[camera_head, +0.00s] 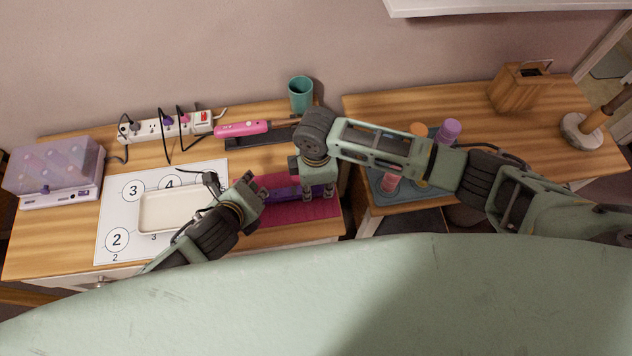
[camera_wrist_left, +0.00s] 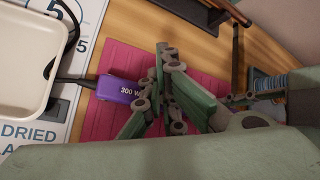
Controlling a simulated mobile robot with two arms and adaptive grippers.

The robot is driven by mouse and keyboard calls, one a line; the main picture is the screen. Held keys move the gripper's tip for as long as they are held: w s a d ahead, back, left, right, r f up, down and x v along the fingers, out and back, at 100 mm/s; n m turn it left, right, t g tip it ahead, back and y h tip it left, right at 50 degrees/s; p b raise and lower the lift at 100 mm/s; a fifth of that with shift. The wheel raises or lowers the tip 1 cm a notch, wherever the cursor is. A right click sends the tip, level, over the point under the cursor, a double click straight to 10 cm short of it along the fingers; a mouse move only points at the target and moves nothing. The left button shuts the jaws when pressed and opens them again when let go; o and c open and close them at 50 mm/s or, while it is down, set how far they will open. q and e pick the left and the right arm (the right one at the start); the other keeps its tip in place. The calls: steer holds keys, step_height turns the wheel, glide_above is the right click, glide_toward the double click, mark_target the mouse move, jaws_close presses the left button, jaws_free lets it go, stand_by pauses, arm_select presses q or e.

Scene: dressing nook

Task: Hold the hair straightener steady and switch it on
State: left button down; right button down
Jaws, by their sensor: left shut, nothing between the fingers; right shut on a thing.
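The purple hair straightener (camera_head: 282,194) lies on the pink mat (camera_head: 292,213). Its end marked "300 W" (camera_wrist_left: 122,91) shows in the left wrist view, with a dark cord leaving it to the left. My right gripper (camera_head: 320,192) is shut on the straightener from above and hides part of it. My left gripper (camera_head: 258,188) is shut and empty beside the straightener's left end. Its fingers (camera_wrist_left: 164,58) come together close to the purple end in the left wrist view; I cannot tell whether they touch it. No switch is clearly visible.
A cream tray (camera_head: 143,212) sits on a numbered white sheet (camera_head: 110,240) to the left. Behind are a power strip (camera_head: 150,130) with cords, a pink appliance (camera_head: 242,129) and a teal cup (camera_head: 300,94). A blue-grey tray with bottles (camera_head: 448,132) stands under my right arm.

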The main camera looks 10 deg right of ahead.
arm_select(q)
steer(key=shift+r, duration=0.55)
steer(key=shift+r, duration=0.1)
step_height(320, 180, up, 6)
steer(key=shift+f, duration=0.1)
stand_by(0.6)
arm_select(e)
steer(key=c, duration=1.4)
jaws_free()
